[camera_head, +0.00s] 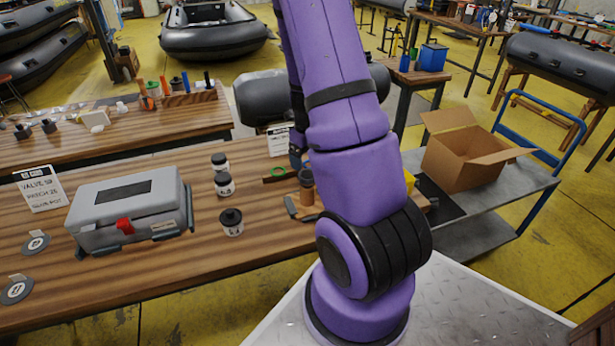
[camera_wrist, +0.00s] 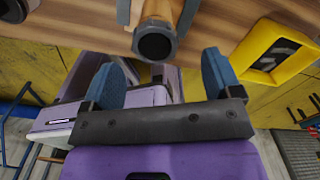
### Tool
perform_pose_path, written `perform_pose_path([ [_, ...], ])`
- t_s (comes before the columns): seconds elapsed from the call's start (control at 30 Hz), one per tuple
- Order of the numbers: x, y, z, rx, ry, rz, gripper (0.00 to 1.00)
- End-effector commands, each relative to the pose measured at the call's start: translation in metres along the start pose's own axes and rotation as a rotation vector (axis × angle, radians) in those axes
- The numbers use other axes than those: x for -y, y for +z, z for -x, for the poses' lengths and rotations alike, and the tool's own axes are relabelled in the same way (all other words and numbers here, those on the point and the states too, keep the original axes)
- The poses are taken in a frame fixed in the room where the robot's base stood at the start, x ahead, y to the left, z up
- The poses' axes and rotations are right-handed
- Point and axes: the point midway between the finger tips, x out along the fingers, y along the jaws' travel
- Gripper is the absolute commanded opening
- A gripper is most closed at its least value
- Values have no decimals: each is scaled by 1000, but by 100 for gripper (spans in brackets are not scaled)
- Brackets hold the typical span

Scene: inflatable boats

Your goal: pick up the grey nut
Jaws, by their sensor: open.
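In the wrist view a yellow open tray (camera_wrist: 245,47) at the upper right holds a grey shape (camera_wrist: 280,56) that is too unclear to name. My gripper (camera_wrist: 162,72) is open and empty, its two blue fingers apart.
A cart (camera_head: 515,195) with an open cardboard box (camera_head: 465,158) stands at the right.

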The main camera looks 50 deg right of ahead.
Motion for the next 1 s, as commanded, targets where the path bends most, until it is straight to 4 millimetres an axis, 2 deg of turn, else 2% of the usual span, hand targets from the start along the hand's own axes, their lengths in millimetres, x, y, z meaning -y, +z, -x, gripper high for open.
perform_pose_path([
  [0.4, -7, -2, -45, -1, 1, -1, 84],
  [0.77, -7, -2, -51, 0, 1, 0, 84],
  [0.9, -7, -2, -50, 0, 1, 1, 52],
  [1.0, -7, -1, -50, 0, 0, 1, 32],
])
